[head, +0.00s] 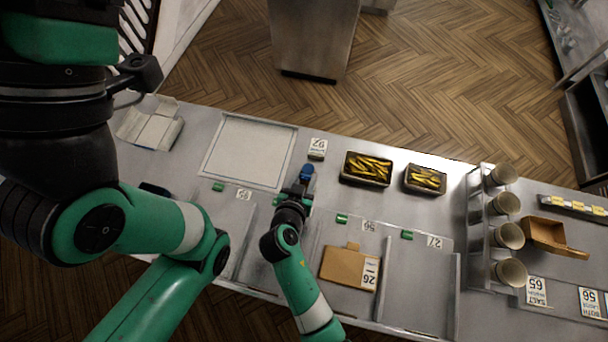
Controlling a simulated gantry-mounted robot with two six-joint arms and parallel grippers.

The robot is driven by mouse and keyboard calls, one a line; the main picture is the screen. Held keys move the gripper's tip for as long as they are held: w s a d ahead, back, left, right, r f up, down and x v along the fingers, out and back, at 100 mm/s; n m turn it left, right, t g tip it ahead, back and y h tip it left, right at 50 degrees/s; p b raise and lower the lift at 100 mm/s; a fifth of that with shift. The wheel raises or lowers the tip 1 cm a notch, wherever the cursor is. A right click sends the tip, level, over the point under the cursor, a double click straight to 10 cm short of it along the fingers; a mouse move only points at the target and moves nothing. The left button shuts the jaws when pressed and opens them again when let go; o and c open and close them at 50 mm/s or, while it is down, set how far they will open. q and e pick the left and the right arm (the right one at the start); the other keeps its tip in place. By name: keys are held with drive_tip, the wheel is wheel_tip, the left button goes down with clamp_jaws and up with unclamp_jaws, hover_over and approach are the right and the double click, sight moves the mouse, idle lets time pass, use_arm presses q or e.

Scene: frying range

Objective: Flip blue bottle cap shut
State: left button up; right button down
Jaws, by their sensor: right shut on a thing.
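The blue bottle cap (306,172) shows as a small blue piece near the middle of the metal counter, just past the tips of my right gripper (301,187). My right gripper is shut on the blue bottle; its jaws and wrist hide most of the bottle's body. I cannot tell whether the cap is open or closed. My left arm fills the left of the view, but its gripper cannot be made out.
Two dark trays of fries (366,169) (425,180) stand right of the cap. A small label block (317,149) is close behind it. A flat pale panel (249,151) lies to the left. A cardboard piece (341,268) lies in front. Paper cups (509,236) stand at the right.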

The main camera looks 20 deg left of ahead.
drive_tip(key=g+p, duration=0.1)
drive_tip(key=p, duration=0.1)
drive_tip(key=r+g+p, duration=0.1)
drive_tip(key=shift+w+p, duration=0.3)
drive_tip(key=shift+p, duration=0.1)
drive_tip(key=shift+w+g+p, duration=0.2)
drive_tip(key=shift+g+p, duration=0.25)
drive_tip(key=shift+g, duration=0.25)
use_arm(q)
drive_tip(key=shift+r, duration=3)
use_arm(e)
drive_tip(key=shift+w+f+g, duration=0.15)
drive_tip(key=shift+f+g, duration=0.05)
drive_tip(key=shift+g, duration=0.6)
drive_tip(key=c, duration=0.5)
unclamp_jaws()
drive_tip(key=shift+o, duration=0.4)
drive_tip(key=shift+r, duration=0.1)
